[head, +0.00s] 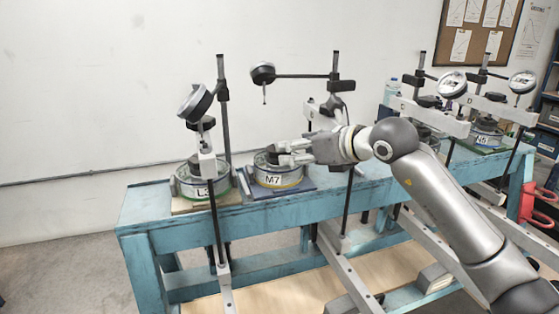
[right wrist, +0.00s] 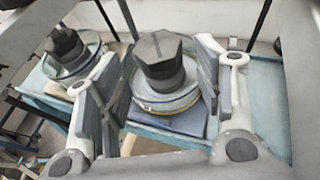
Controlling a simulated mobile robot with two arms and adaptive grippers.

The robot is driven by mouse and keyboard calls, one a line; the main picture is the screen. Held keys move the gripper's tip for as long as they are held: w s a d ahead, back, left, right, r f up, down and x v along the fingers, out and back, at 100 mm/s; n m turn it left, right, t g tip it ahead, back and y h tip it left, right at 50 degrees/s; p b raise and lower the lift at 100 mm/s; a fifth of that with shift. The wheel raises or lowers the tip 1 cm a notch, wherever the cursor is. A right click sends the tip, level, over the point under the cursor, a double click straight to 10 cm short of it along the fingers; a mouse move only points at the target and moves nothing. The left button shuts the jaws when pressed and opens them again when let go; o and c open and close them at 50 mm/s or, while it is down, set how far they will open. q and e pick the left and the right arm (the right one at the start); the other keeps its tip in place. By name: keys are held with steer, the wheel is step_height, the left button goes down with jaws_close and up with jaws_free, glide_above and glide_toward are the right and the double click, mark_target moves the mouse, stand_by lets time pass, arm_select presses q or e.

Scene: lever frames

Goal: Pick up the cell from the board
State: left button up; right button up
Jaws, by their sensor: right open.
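A round metal cell labelled M7 (head: 272,180) sits upright on a dark blue board (head: 295,193) on the bench. In the right wrist view the M7 cell (right wrist: 160,103) shows its dark faceted top knob. My right gripper (head: 287,152) is open at the height of this knob, with a finger on either side in the wrist view; whether they touch it I cannot tell. Another cell, labelled L3 (head: 201,193), sits on a tan board (head: 185,206) to the left. My left gripper is not in view.
The blue bench (head: 150,222) carries upright posts with lever arms and dial gauges (head: 195,103). One gauge (head: 263,73) hangs above M7. Long grey levers jut out in front.

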mark_target(278, 162)
steer(key=shift+x, duration=1.05)
steer(key=p+x, duration=0.2)
steer(key=x, duration=0.1)
steer(key=p+x, duration=0.1)
steer(key=shift+w+a+r, duration=0.1)
steer(key=shift+a+r, duration=0.15)
steer(key=shift+a, duration=0.05)
steer(key=shift+w+a+f+p, duration=0.3)
steer(key=shift+w+p, duration=0.05)
steer(key=shift+d, duration=0.1)
steer(key=c, duration=0.4)
jaws_close()
steer(key=shift+r, duration=0.3)
steer(key=shift+f, duration=0.1)
